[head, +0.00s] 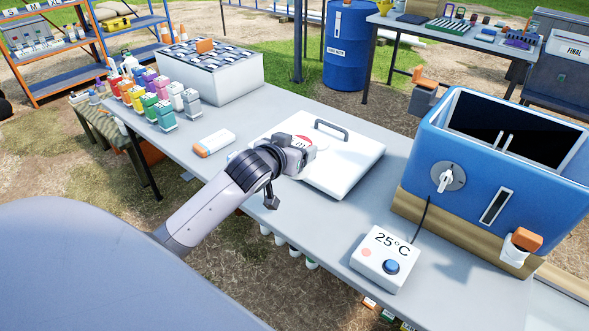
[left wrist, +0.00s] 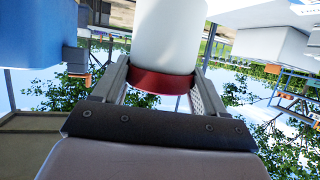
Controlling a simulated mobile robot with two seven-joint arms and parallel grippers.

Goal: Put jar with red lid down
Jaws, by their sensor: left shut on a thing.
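My left gripper (head: 300,156) is shut on the jar with the red lid, above the white lidded box on the table. In the left wrist view, the jar's white body (left wrist: 170,35) and red lid (left wrist: 160,82) show between the two fingers of the left gripper (left wrist: 160,90). In the head view the jar is mostly hidden by the gripper. I cannot tell whether the jar touches the box lid. My right gripper is not in view.
The white box (head: 345,165) has a dark handle. A blue cooler-like bath (head: 480,160) stands right, with a 25°C control box (head: 385,258) in front. Several coloured bottles (head: 150,100) and a white rack box (head: 215,85) stand left. A white-orange item (head: 215,143) lies between.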

